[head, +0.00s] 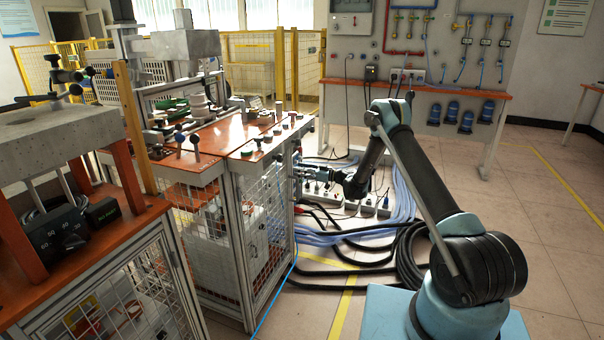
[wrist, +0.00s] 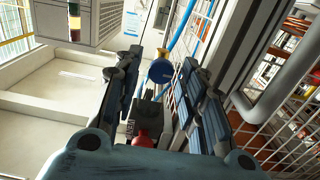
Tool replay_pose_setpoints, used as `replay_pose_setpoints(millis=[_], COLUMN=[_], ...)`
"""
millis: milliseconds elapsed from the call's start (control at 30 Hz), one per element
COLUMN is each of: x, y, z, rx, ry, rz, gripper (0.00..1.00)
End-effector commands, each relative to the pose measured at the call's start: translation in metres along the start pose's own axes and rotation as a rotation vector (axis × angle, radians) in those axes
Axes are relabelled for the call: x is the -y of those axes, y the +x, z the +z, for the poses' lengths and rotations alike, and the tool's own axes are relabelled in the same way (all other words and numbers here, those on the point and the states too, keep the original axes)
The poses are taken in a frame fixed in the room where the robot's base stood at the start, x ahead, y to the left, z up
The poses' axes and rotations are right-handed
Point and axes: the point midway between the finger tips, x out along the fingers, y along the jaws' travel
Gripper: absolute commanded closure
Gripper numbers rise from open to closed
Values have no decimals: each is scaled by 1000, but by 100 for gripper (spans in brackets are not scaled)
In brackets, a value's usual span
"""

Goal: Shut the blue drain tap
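The blue drain tap (wrist: 160,71) shows in the wrist view as a round blue piece with a pale fitting, beside a blue hose. My gripper (wrist: 157,78) is open, one dark finger on each side of the tap in the picture. I see a gap between the tap and the left finger; I cannot tell whether the right finger touches it. In the head view my gripper (head: 303,171) is at the right side of the orange-topped bench (head: 215,150). The tap is too small to make out there.
A red knob-like part (wrist: 142,138) shows low between the fingers. The bench's wire mesh side (head: 262,225) is close to my gripper. Power strips (head: 345,203) and black and grey hoses (head: 375,240) lie on the floor to the right. Open floor (head: 545,190) lies farther right.

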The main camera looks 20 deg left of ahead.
Motion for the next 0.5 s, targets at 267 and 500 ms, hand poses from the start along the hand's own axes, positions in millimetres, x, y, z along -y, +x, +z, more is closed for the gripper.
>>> replay_pose_setpoints(millis=[267,500], x=[0,-1], y=[0,0], z=[0,0], rx=[0,0], ry=[0,36], rz=[1,1], gripper=[100,100])
